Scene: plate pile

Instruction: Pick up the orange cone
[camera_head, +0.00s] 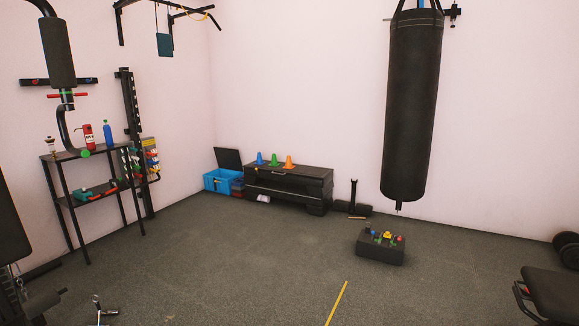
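The orange cone (289,162) is small and stands upright on top of a low black chest (300,182) against the back wall. It is the rightmost of three cones in a row. A green cone (274,160) stands to its left, and a blue cone (260,159) stands left of that. My gripper does not show clearly in this view, and nothing is seen touching the orange cone.
A blue crate (217,181) sits left of the chest. A black punching bag (412,105) hangs at right, above a dark block (380,247) with small coloured things. A shelf (90,192) stands left, a bench (555,292) lower right. The middle floor is mostly clear.

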